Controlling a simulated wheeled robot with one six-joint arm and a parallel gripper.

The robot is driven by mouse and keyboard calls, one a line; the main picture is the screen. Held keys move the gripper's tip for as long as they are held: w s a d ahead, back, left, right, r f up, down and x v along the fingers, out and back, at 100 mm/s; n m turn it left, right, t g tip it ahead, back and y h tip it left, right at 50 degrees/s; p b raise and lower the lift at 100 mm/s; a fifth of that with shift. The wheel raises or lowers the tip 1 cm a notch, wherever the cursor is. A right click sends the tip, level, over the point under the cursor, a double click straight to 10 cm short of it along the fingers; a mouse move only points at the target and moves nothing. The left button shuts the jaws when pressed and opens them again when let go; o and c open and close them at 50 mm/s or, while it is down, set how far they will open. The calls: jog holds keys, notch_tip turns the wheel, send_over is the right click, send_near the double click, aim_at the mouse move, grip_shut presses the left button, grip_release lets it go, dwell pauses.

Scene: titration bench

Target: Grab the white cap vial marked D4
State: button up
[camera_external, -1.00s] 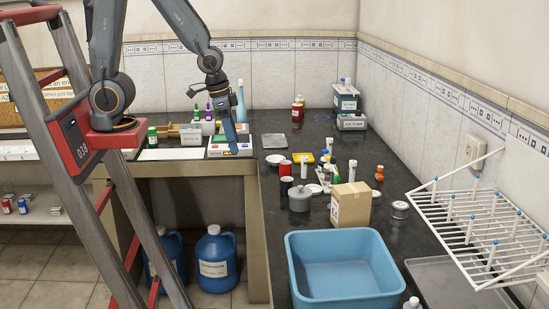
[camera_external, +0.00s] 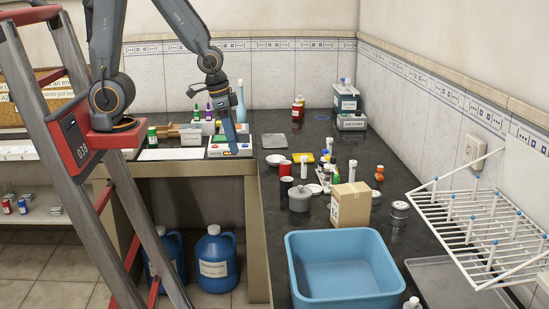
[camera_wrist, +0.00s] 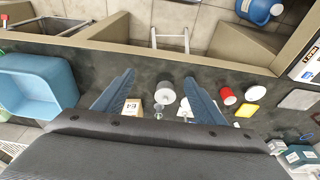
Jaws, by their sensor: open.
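Several small white-capped vials stand on the dark bench in the external view, one of them a tall vial (camera_external: 352,171) near the cardboard box and another a vial (camera_external: 304,168) behind the grey pot. Their markings are too small to read, so I cannot tell which is D4. My gripper (camera_external: 232,151) points down over the far left part of the bench, well left of these vials. In the wrist view my gripper (camera_wrist: 158,78) has its two blue fingers spread apart, with nothing held between them. Small vials low in that view are partly hidden by my gripper.
A blue tub (camera_external: 343,272) stands in front, with a white drying rack (camera_external: 480,225) at right.

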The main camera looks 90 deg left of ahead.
dwell(0.4)
jog(key=c, duration=0.5)
jog(key=n+t+y+b, duration=0.15)
jog(key=n+b, duration=0.45)
jog(key=b, duration=0.6)
send_near(352, 162)
jog(key=a+x, duration=0.1)
jog(key=x, duration=0.5)
jog(key=shift+y, duration=0.35)
jog(key=shift+d+p+x, duration=0.2)
jog(key=shift+p+x, duration=0.6)
jog(key=shift+x, duration=0.8)
jog(key=shift+d+p+x, duration=0.2)
jog(key=shift+p+x, duration=0.6)
jog(key=shift+x, duration=0.85)
